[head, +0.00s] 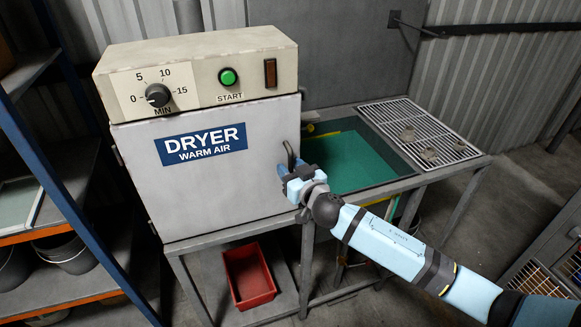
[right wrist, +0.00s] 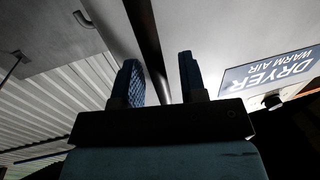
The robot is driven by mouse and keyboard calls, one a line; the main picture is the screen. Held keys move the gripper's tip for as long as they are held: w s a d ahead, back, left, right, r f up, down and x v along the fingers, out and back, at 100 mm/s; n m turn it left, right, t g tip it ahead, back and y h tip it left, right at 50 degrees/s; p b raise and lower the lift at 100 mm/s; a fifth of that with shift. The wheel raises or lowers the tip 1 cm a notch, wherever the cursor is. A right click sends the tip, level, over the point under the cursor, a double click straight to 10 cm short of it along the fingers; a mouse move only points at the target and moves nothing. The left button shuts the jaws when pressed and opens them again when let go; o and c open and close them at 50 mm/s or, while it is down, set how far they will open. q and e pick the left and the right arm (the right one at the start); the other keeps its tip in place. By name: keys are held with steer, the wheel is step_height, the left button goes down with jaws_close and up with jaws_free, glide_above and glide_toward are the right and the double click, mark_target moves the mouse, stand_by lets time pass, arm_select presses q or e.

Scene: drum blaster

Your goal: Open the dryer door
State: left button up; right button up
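The dryer door (head: 215,190) is the pale grey front panel under the control box, with a blue "DRYER WARM AIR" label. It looks closed. Its dark bar handle (head: 290,156) is at the door's right side. My right gripper (head: 289,170) is at the handle, its arm coming in from the lower right. In the right wrist view the dark handle bar (right wrist: 147,45) runs between the two spread fingers of my right gripper (right wrist: 161,82). Gaps show on both sides of the bar, so the fingers are not closed on it. My left gripper is not in view.
The control box (head: 200,75) with a dial and green start button sits on top of the dryer. A green-bottomed basin (head: 350,160) and metal grate (head: 415,130) are to the right. A red bin (head: 248,275) sits below. A blue-posted shelf (head: 60,150) stands close on the left.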

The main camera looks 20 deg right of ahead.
jaws_close()
steer(key=shift+s, duration=0.1)
